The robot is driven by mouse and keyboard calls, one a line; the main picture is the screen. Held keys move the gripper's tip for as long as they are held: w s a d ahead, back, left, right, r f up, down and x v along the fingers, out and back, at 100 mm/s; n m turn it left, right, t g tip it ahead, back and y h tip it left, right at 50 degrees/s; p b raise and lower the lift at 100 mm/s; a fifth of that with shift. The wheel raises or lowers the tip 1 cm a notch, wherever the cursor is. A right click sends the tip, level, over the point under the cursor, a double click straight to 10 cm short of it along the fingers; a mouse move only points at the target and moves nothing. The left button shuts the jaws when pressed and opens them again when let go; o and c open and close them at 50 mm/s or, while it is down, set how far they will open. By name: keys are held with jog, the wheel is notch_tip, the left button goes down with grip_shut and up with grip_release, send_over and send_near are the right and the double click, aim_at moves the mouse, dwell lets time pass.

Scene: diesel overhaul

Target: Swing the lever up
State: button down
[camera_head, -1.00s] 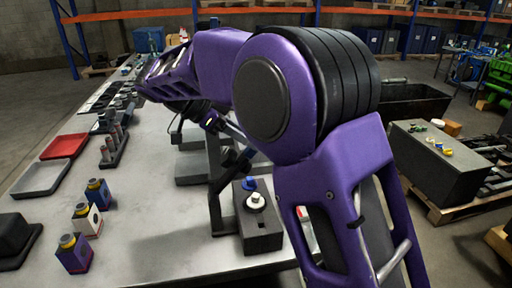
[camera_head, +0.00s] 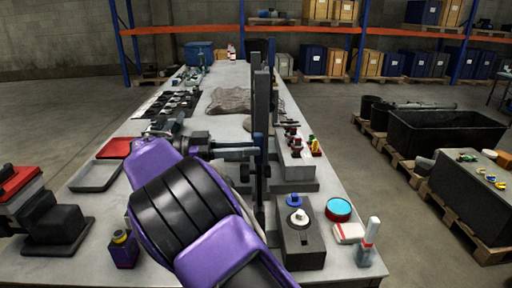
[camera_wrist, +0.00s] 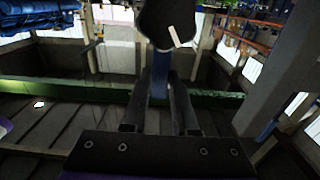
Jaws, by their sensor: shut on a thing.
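The lever (camera_wrist: 160,86) shows in the wrist view as a blue bar with a dark, rounded head above it. My gripper (camera_wrist: 160,105) has its two dark fingers on either side of the bar and is shut on it. In the head view, my gripper (camera_head: 248,151) reaches from the left to the dark upright posts (camera_head: 259,105) on the bench. A small blue part shows between gripper and posts there. Most of the lever is hidden in that view by the gripper and posts.
A dark block (camera_head: 302,244) with blue and white knobs stands at the bench's near end. A blue-topped round tin (camera_head: 339,209) and a white bottle (camera_head: 367,243) stand to its right. Trays (camera_head: 96,176) lie at left. Floor shows between the bench and the pallets at right.

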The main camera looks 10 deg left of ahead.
jog(key=shift+s+a+f, duration=0.1)
jog(key=shift+a, duration=0.15)
dwell(0.3)
jog(key=c, duration=0.7)
grip_release()
jog(key=shift+p+v, duration=0.6)
jog(key=shift+v, duration=3.15)
jog(key=shift+f, duration=0.15)
